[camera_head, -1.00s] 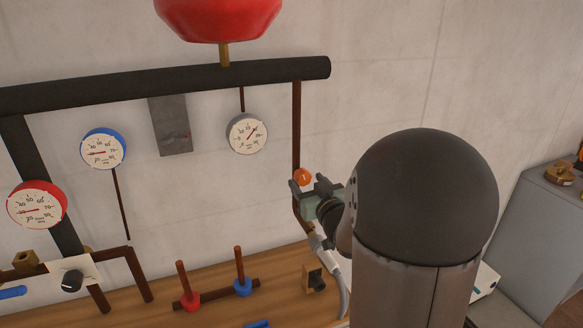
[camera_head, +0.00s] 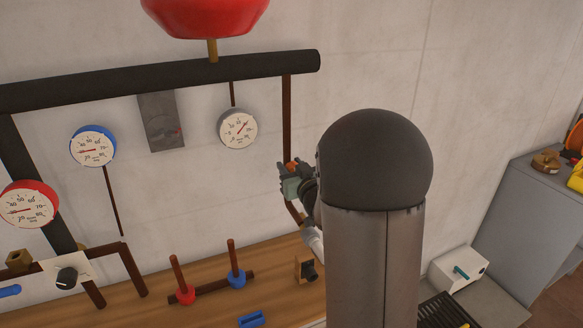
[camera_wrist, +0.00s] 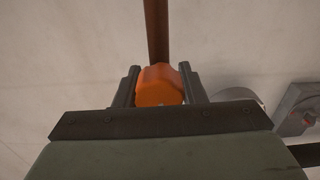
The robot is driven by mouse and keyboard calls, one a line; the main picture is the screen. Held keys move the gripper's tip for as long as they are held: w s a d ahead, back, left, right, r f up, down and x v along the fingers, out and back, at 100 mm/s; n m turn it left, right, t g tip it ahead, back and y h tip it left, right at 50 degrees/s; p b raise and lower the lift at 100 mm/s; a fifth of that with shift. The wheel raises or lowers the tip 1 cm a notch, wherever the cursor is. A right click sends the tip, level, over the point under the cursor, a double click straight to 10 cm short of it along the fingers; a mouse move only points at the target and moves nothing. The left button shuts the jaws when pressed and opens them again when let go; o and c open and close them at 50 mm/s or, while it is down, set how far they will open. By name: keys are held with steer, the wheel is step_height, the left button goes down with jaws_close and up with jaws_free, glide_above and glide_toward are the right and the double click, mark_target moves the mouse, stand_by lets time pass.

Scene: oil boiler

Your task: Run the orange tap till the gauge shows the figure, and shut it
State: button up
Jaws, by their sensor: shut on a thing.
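The orange tap (camera_head: 293,165) sits on the thin brown pipe at the right end of the pipework, mostly hidden by my gripper (camera_head: 285,177) in the head view. In the wrist view the orange tap (camera_wrist: 159,86) is between the two dark fingers of my gripper (camera_wrist: 159,88), which are shut on it. The white-faced gauge (camera_head: 238,129) with a grey rim hangs left of that pipe. Its needle points to the upper right; its figures are too small to read surely.
A blue-rimmed gauge (camera_head: 93,146) and a red-rimmed gauge (camera_head: 28,204) are at the left. A red vessel (camera_head: 208,12) hangs above the thick black pipe (camera_head: 160,80). Red and blue valves (camera_head: 237,280) stand low over the wooden bench. A grey cabinet (camera_head: 528,215) is at right.

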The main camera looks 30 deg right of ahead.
steer(key=shift+f+m+b, duration=0.3)
steer(key=shift+m+b, duration=0.4)
steer(key=shift+b, duration=0.5)
steer(key=shift+r+m+b, duration=0.3)
steer(key=shift+m+b, duration=0.3)
steer(key=shift+m, duration=0.5)
steer(key=o, duration=1)
steer(key=shift+s, duration=0.1)
steer(key=s+b, duration=0.4)
steer(key=s, duration=1.3)
steer(key=shift+s+a, duration=0.15)
steer(key=shift+a, duration=0.15)
